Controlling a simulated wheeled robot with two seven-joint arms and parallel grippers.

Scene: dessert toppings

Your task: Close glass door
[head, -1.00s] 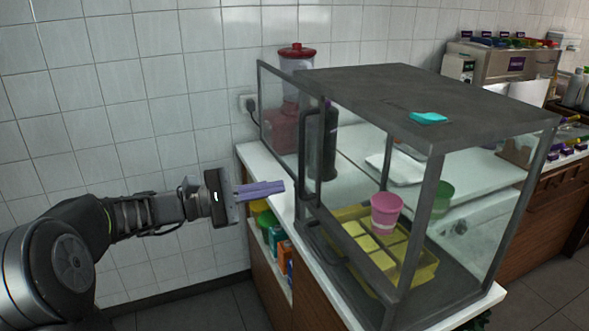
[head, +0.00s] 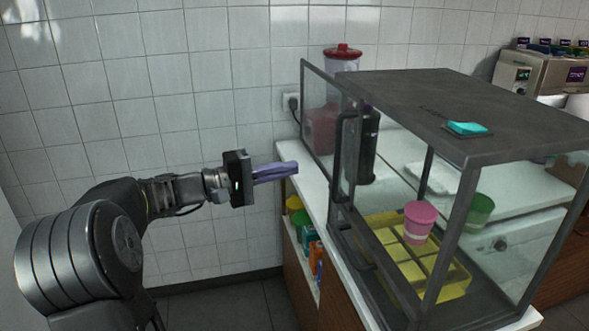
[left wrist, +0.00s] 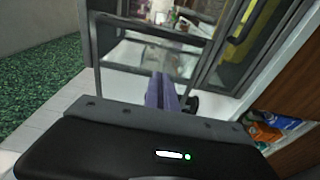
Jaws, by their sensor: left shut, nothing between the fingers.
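The glass door (head: 318,112) has a dark frame and stands swung open at the left end of the glass display case (head: 462,215). A dark upright handle (head: 338,165) shows by the door and the case's front. My left gripper (head: 296,168), with purple fingers, is shut and empty. In the head view it is left of the handle, with a visible gap. In the left wrist view the gripper fingers (left wrist: 161,88) point toward dark-framed glass (left wrist: 140,55), with a dark bar crossing above them. My right gripper is out of view.
A red-lidded blender (head: 342,58) stands behind the door. A teal item (head: 467,128) lies on the case top. The floor left of the counter is clear.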

